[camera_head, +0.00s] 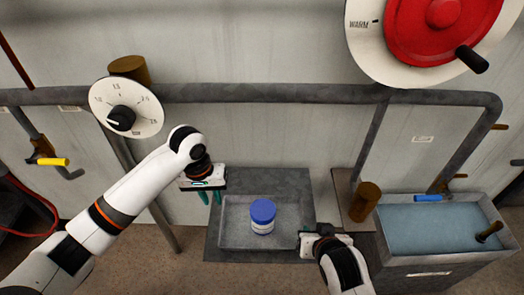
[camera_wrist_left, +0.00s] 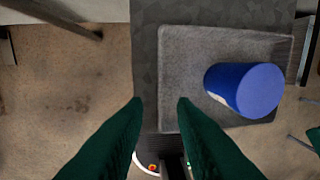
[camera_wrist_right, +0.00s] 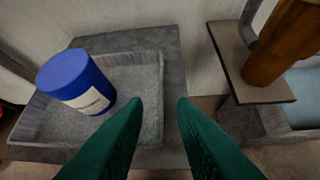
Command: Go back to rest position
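My left gripper (camera_head: 210,195) hangs above the left edge of the grey tray, pointing down. Its green fingers are apart with nothing between them in the left wrist view (camera_wrist_left: 160,103). My right gripper (camera_head: 306,246) is at the tray's front right corner. Its green fingers are apart and empty in the right wrist view (camera_wrist_right: 160,103). A white jar with a blue lid (camera_head: 263,216) stands upright in the tray (camera_head: 232,238), clear of both grippers. The jar also shows in the left wrist view (camera_wrist_left: 245,89) and the right wrist view (camera_wrist_right: 76,82).
A basin of bluish water (camera_head: 430,228) stands at the right, with a brown cylinder (camera_head: 365,200) on a ledge beside it. A white dial (camera_head: 126,107) and a large red dial (camera_head: 440,25) are on the back wall. A grey pipe (camera_head: 260,93) runs along the wall.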

